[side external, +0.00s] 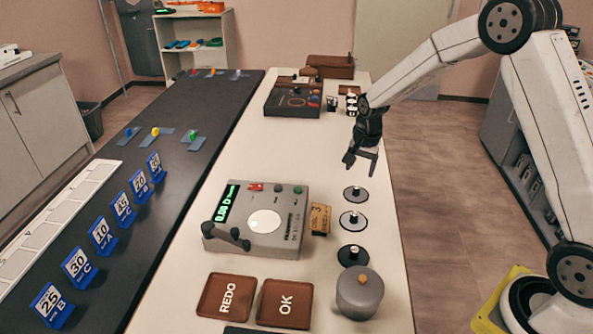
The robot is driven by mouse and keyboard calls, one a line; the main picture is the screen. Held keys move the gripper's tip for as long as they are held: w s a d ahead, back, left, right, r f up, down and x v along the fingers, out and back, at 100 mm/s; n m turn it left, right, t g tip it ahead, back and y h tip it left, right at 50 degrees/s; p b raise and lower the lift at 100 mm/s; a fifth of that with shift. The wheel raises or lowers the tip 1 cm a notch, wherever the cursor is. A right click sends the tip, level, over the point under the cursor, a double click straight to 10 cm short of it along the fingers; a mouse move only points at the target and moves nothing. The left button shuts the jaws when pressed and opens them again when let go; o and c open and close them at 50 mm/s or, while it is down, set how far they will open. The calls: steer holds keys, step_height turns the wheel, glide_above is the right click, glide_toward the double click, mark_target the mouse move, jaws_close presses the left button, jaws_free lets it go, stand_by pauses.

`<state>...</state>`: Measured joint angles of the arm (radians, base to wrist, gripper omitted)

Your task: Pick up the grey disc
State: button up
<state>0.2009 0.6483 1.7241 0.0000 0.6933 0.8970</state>
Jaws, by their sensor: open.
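Three round discs with small knobs lie in a row on the right side of the white table. The far one is the grey disc (348,195). The middle one is a paler disc (345,223), and the nearest is a dark, almost black disc (343,258). My gripper (361,162) hangs over the table just beyond the grey disc, pointing down, with its fingers apart and nothing between them. It appears to be above the disc and not touching it; the exact height is hard to tell.
A grey scale (285,216) with a white round plate stands left of the discs. A lidded grey pot (358,296) stands nearest. Brown REDO (226,297) and OK (287,303) pads lie in front. A dark box (294,100) sits behind. Numbered blue stands (100,236) line the black belt.

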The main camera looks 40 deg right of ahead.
mark_target(357, 187)
steer(key=w+d+f+m, duration=0.1)
steer(key=d+m, duration=0.1)
steer(key=w+d+f+m, duration=0.4)
steer(key=shift+w+d+f+g, duration=0.2)
steer(key=shift+d+f+g, duration=0.05)
steer(key=shift+d+g, duration=0.15)
steer(key=shift+f, duration=1.25)
steer(key=shift+s+a+f, duration=0.1)
steer(key=shift+f, duration=2.5)
jaws_close()
